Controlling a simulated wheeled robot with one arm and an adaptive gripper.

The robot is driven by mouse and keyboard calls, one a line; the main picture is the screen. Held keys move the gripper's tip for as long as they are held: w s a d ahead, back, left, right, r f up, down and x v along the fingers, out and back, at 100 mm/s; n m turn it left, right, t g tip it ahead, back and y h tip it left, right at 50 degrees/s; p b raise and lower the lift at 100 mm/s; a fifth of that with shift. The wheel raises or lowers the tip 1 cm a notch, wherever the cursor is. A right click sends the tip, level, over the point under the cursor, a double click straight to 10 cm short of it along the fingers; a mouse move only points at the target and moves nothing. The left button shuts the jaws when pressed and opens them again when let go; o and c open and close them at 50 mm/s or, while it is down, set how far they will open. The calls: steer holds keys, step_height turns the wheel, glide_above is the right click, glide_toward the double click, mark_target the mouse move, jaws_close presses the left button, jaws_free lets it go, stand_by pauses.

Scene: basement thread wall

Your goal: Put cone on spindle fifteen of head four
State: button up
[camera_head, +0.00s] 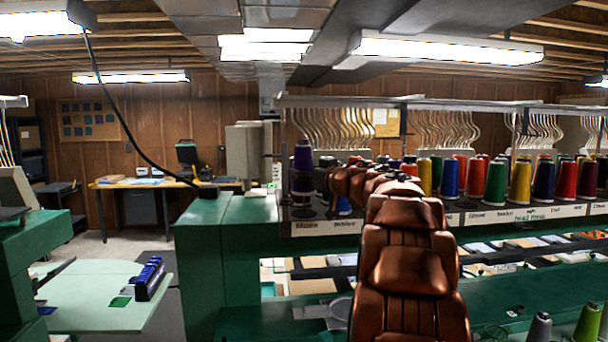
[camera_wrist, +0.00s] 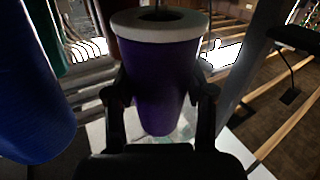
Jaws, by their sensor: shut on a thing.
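A purple cone (camera_wrist: 155,75) is held between the two fingers of my gripper (camera_wrist: 160,92) in the wrist view. Its wide, pale-rimmed end is at the top of that picture, which looks upside down. In the head view the purple cone (camera_head: 303,172) is upright at the left end of the thread rack, above a dark round base (camera_head: 307,212). Whether it touches this base or a spindle is unclear. My gripper is dark and mostly hidden behind my copper arm in the head view. A blue cone (camera_wrist: 35,85) stands close beside the held cone.
Green cabinets (camera_head: 228,240) stand at left. Loose cones, including a grey one (camera_head: 538,328), stand at the lower right.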

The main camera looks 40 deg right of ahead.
mark_target(310, 193)
steer(key=shift+f+b, duration=1.4)
steer(key=shift+b, duration=0.25)
steer(key=shift+f, duration=0.7)
steer(key=shift+s+p, duration=0.2)
steer(key=shift+p, duration=0.35)
steer(key=shift+a+f, duration=0.1)
steer(key=shift+f, duration=0.25)
steer(key=o, duration=1.3)
steer(key=shift+o, duration=0.2)
steer(key=s+a, duration=0.1)
steer(key=s, duration=1.1)
steer(key=shift+a, duration=0.2)
